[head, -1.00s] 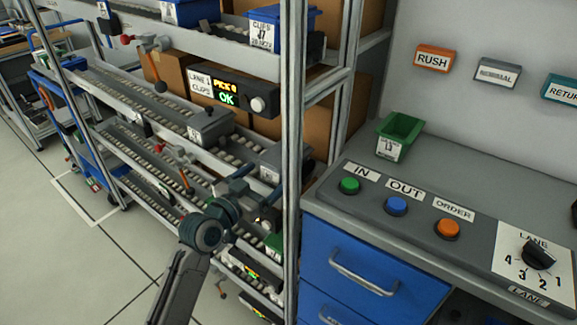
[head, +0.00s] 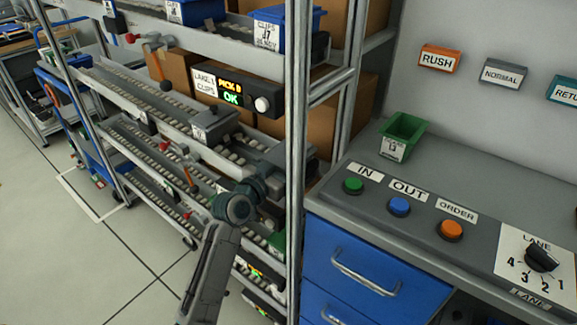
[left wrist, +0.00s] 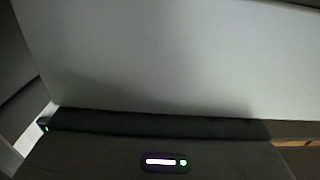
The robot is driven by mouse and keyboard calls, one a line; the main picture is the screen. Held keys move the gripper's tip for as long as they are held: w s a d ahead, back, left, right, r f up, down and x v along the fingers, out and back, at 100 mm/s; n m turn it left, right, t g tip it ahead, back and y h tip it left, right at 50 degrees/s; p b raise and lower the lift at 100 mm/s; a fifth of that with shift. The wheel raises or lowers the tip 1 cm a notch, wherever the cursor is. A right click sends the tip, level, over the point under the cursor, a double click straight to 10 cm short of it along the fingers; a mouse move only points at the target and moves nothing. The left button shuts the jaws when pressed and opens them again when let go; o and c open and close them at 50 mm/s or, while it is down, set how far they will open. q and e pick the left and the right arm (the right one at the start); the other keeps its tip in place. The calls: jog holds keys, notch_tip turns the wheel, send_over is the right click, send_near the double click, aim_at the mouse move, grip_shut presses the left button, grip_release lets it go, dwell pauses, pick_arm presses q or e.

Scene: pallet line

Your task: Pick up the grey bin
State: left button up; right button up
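A grey bin (head: 272,160) sits at the right front end of a roller lane in the rack, beside the upright post. In the left wrist view a plain grey surface (left wrist: 165,60) fills most of the picture, close in front of the dark gripper body. My right gripper is not in view.
A metal post (head: 296,140) stands just right of the gripper. A display box (head: 235,92) hangs above. A counter (head: 470,190) with buttons, a knob and a green bin (head: 402,135) stands right, above blue drawers (head: 350,255). Open floor (head: 90,260) lies left.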

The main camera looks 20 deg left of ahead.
pick_arm(q)
jog(key=c, duration=0.7)
jog(key=shift+c, duration=1.4)
